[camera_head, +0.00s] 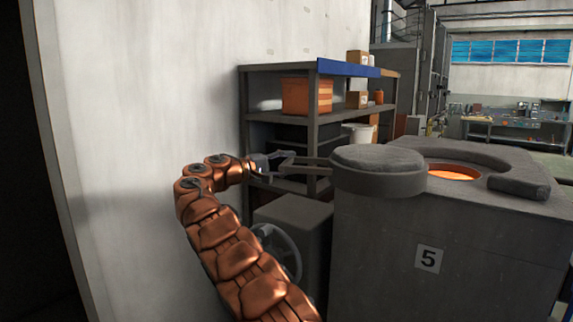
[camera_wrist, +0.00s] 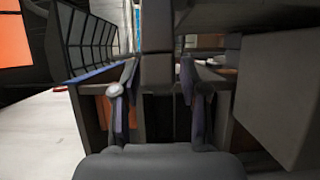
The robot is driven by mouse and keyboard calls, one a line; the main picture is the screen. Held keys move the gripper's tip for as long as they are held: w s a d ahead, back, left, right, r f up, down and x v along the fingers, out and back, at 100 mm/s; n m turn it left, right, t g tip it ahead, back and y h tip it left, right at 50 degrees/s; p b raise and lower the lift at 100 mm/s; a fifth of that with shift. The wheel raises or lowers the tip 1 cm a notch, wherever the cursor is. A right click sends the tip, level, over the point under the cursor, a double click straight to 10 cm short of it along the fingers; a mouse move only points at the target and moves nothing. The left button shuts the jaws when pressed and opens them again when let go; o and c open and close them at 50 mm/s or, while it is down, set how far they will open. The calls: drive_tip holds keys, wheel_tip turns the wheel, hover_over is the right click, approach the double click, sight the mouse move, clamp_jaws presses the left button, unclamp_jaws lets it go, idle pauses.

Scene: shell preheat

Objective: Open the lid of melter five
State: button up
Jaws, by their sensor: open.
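Melter five (camera_head: 385,250) is a grey block with a "5" label (camera_head: 428,259) on its front. Its thick round lid (camera_head: 378,172) sits swung to the left of the glowing orange opening (camera_head: 455,172), which is partly uncovered to view. A thin bar-like handle (camera_head: 318,161) reaches left from the lid. My gripper (camera_head: 284,164) is at the left of the lid, by this bar. In the wrist view my gripper (camera_wrist: 161,85) has its two fingers spread apart, with a dark grey upright shape between them. I cannot tell whether the fingers touch the bar.
A shelf (camera_head: 311,120) with an orange bin (camera_head: 306,96) and boxes stands behind my gripper. A grey box with a handwheel (camera_head: 279,250) is left of the melter. A pale wall (camera_head: 140,120) runs along the left. A workbench (camera_head: 515,127) stands far right.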

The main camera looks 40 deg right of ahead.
drive_tip(key=v, duration=1.2)
idle(0.5)
drive_tip(key=s+a+f+n+t+y+p, duration=0.1)
drive_tip(key=s+a+f+y, duration=0.15)
drive_tip(key=s, duration=0.45)
drive_tip(key=s+a+f+n+y, duration=0.1)
drive_tip(key=s+a+f+y, duration=0.2)
drive_tip(key=s, duration=0.4)
drive_tip(key=s+a+f+t+y+p, duration=0.1)
drive_tip(key=s+a+f+y, duration=0.1)
drive_tip(key=s+f, duration=0.35)
drive_tip(key=s+a+f+y, duration=0.5)
drive_tip(key=s+a+f, duration=0.2)
drive_tip(key=s+a, duration=0.5)
drive_tip(key=s+a+f+n+y, duration=0.1)
drive_tip(key=s+a+f+y, duration=0.4)
drive_tip(key=s+a, duration=0.8)
wheel_tip(320, 180, down, 2)
drive_tip(key=shift+a+f+t+p, duration=0.1)
drive_tip(key=shift+a+t+p, duration=0.1)
drive_tip(key=shift+t+p, duration=0.2)
